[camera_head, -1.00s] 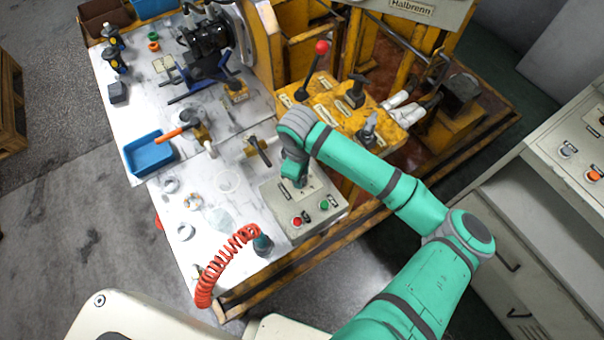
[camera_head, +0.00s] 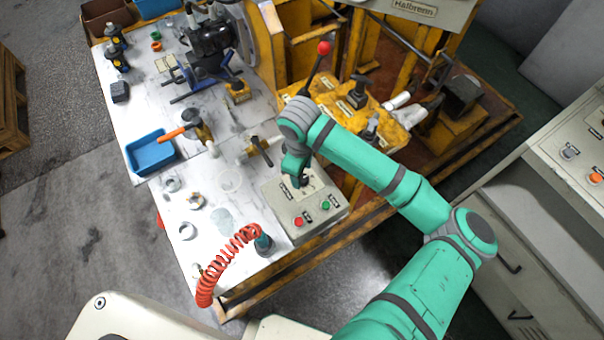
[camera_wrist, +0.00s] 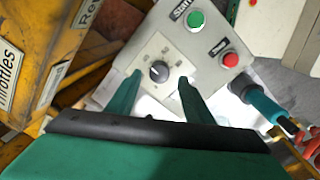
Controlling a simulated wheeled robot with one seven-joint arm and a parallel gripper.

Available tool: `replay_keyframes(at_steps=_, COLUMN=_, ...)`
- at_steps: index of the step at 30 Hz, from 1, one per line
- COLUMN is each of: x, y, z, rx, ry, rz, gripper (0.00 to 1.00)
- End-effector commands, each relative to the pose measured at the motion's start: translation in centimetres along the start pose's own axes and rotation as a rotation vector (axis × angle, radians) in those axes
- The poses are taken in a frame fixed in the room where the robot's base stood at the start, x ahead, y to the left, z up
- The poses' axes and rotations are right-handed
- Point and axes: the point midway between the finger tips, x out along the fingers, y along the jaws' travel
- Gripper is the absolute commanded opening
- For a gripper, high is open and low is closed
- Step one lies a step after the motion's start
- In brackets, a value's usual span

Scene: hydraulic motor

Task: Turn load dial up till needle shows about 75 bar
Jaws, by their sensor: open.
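The load dial (camera_wrist: 158,72) is a small dark round knob with a white pointer mark on a pale square plate. It sits on a grey control box (camera_head: 330,215) at the front right of the workbench. In the wrist view my gripper (camera_wrist: 158,82) is open, with one green finger on each side of the dial and a gap to both. In the head view my gripper (camera_head: 298,182) is over the box and hides most of the dial. I make out no gauge needle in either view.
A green button (camera_wrist: 196,19) and a red button (camera_wrist: 231,60) sit on the same box. Yellow lever housings (camera_head: 335,100) rise behind. A blue tray (camera_head: 150,152) lies at the left.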

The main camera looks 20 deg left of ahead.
Motion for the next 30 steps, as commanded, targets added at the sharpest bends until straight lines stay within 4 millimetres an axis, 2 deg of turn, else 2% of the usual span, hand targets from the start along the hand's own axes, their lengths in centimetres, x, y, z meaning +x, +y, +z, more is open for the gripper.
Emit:
replay_keyframes(at_steps=6, x=-4.3, y=0.1, z=0.1, rx=0.003, ry=0.002, rz=0.003, gripper=0.47)
replay_keyframes(at_steps=13, x=-7.3, y=0.1, z=0.1, rx=0.004, ry=0.003, rz=0.001, gripper=0.47)
replay_keyframes(at_steps=18, x=-8.1, y=0.1, z=0.2, rx=0.006, ry=0.001, rz=0.001, gripper=0.47)
replay_keyframes(at_steps=30, x=-8.1, y=0.1, z=0.2, rx=0.005, ry=0.001, rz=0.001, gripper=0.47)
